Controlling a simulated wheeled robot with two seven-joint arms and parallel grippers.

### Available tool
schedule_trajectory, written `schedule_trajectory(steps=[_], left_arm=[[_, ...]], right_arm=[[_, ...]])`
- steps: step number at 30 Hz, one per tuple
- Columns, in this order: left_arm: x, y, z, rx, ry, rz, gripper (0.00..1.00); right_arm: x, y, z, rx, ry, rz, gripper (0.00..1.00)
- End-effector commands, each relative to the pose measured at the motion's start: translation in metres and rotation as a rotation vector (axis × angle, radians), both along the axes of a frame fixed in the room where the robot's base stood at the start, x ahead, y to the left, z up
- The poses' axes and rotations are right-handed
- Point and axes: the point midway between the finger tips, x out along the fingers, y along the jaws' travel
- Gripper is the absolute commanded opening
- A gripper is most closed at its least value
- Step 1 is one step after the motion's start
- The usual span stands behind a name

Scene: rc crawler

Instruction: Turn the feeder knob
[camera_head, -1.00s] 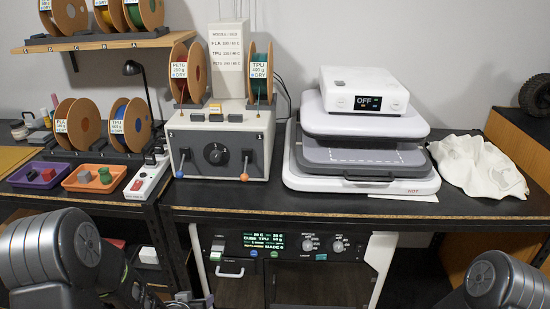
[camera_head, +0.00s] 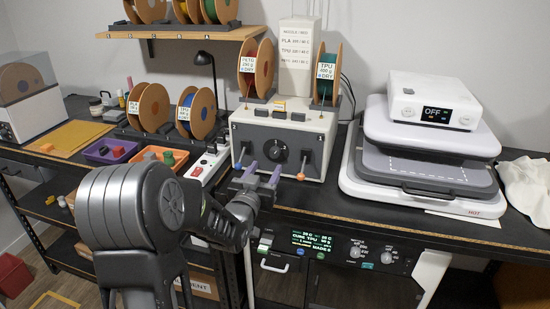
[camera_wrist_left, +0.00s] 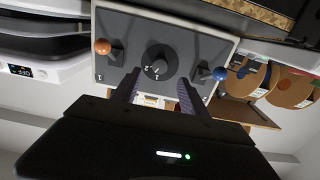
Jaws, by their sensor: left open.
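The feeder knob (camera_head: 276,149) is a round black dial on the dark front panel of the light grey feeder box (camera_head: 321,129). In the left wrist view the knob (camera_wrist_left: 160,62) shows upside down, with small digits on the panel beside it. My left gripper (camera_head: 262,174) is open and empty in front of the feeder's lower front. In the left wrist view its two fingers (camera_wrist_left: 156,86) point toward the panel, one to each side below the knob and apart from it. My right gripper is not in view.
An orange-tipped lever (camera_head: 304,164) and a blue-tipped lever (camera_wrist_left: 219,74) flank the knob. Filament spools (camera_head: 326,75) stand on top. A power strip (camera_head: 205,166) lies to the left, a heat press (camera_head: 408,190) to the right.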

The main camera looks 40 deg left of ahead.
Motion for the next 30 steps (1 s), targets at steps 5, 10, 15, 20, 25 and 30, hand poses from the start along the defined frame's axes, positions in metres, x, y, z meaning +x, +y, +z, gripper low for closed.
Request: schedule_trajectory(steps=[5, 10, 15, 20, 25, 30], left_arm=[[0.020, 0.006, 0.000, 0.003, 0.004, -0.001, 0.52], [0.046, 0.015, 0.000, 0.003, 0.004, -0.001, 0.52], [0.064, 0.022, 0.000, 0.001, 0.003, 0.000, 0.52], [0.068, 0.023, -0.001, -0.001, 0.003, -0.001, 0.52], [0.068, 0.023, -0.001, -0.001, 0.002, 0.000, 0.52], [0.068, 0.023, -0.001, -0.001, 0.002, 0.000, 0.38]], right_arm=[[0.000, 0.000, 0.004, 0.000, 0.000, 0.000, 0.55], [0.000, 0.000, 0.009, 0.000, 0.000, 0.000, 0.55], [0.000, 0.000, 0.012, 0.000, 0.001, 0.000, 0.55], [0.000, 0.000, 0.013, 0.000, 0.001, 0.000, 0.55], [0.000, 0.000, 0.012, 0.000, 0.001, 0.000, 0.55], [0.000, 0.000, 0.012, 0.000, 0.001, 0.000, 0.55]])
